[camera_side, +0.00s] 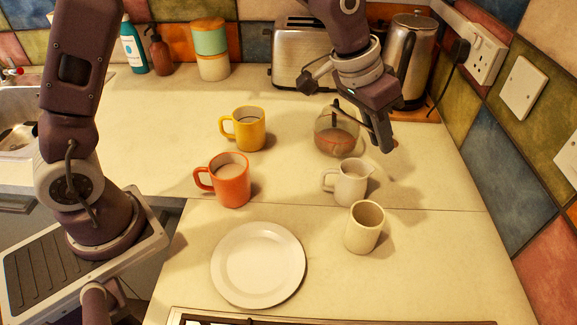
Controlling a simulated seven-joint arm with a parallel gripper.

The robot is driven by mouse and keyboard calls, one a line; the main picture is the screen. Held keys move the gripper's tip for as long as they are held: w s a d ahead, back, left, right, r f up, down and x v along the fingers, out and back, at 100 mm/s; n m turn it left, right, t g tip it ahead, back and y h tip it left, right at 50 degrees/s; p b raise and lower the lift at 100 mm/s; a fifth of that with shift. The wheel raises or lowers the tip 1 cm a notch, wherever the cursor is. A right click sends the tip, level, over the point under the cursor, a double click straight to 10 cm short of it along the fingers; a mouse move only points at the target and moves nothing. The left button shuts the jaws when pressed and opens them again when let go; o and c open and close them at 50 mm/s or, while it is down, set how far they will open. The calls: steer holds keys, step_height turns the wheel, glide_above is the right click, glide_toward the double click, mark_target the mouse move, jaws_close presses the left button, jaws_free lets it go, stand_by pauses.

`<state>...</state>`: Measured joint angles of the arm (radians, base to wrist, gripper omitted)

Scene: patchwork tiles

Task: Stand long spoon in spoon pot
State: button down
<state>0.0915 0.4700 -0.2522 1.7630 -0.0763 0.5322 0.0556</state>
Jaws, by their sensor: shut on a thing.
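My gripper (384,132) is above the counter at the right, behind and above the cream cup-like pot, with its fingers pointing down. It is shut on a thin thing, which looks like the long spoon; little of it shows, and its tilt is hard to tell. The spoon pot appears to be the plain cream cylinder (364,232) standing upright at the right front. It has no handle, and no spoon stands in it. The gripper is well apart from this pot.
A glass pot with reddish contents (335,140) stands close left of the gripper. A cream jug (350,186) stands just behind the spoon pot. An orange mug (232,186), a yellow mug (249,132) and a plate (257,265) are left. A kettle and toaster (300,60) stand behind.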

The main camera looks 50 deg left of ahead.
steer(key=s+a+r+n+t+y, duration=0.1)
steer(key=s+a+n, duration=0.15)
steer(key=a, duration=0.75)
steer(key=s+a+r+n+y, duration=0.15)
steer(key=a+n, duration=0.25)
steer(key=a, duration=0.7)
steer(key=s+d+r+m+h, duration=0.1)
steer(key=d+m, duration=0.1)
steer(key=d, duration=0.7)
steer(key=s+d+r+m+g+h, duration=0.1)
steer(key=s+d+m, duration=0.15)
steer(key=d, duration=0.65)
steer(key=d+r+m+h, duration=0.1)
steer(key=d+r+m, duration=0.15)
steer(key=d, duration=0.65)
step_height(320, 180, down, 11)
steer(key=shift+s+d+r, duration=0.15)
steer(key=shift+s+r, duration=0.05)
steer(key=shift+f, duration=0.1)
